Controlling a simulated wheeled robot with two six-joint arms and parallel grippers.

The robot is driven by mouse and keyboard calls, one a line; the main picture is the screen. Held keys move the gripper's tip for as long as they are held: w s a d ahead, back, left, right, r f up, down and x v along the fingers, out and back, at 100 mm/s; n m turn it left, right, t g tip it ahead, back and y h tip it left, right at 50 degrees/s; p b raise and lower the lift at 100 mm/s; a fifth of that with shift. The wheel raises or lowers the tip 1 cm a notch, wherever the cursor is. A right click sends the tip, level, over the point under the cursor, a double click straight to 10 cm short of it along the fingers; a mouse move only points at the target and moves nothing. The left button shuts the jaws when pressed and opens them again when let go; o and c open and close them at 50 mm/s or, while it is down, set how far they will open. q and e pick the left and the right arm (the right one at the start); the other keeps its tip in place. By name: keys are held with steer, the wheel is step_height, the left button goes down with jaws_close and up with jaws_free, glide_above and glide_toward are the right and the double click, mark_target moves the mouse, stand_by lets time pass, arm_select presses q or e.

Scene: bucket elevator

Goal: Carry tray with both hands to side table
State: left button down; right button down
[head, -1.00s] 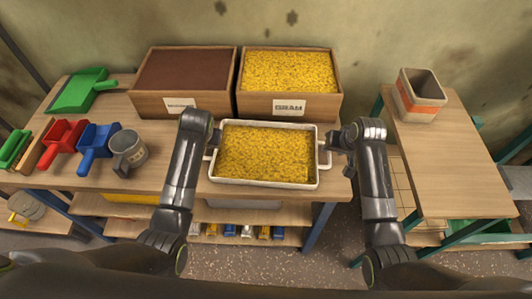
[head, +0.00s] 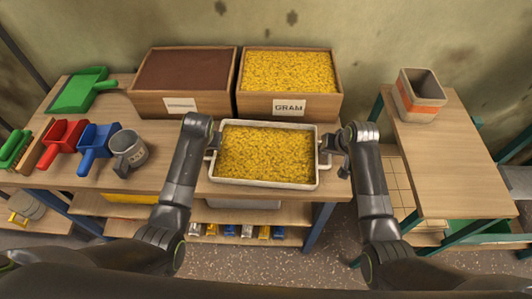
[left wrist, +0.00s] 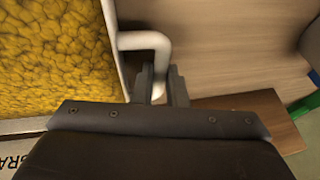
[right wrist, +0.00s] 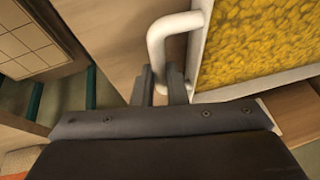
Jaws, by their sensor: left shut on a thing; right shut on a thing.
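The white-rimmed tray (head: 265,185), full of yellow gram, is level at the front right of the workbench; I cannot tell whether it touches the top. My left gripper (head: 213,143) is shut on its left handle, a white bar that shows in the left wrist view (left wrist: 146,40). My right gripper (head: 328,144) is shut on its right handle, which shows in the right wrist view (right wrist: 157,42). The fingers partly hide both handles. The wooden side table (head: 455,160) stands to the right, its front part bare.
Two wooden bins, one brown-filled (head: 183,103) and one marked GRAM (head: 290,106), stand behind the tray. A grey jug (head: 129,150) and coloured scoops lie left. A gap separates the tables.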

arm_select(q)
steer(key=shift+r, duration=0.25)
arm_select(e)
steer(key=shift+r, duration=0.25)
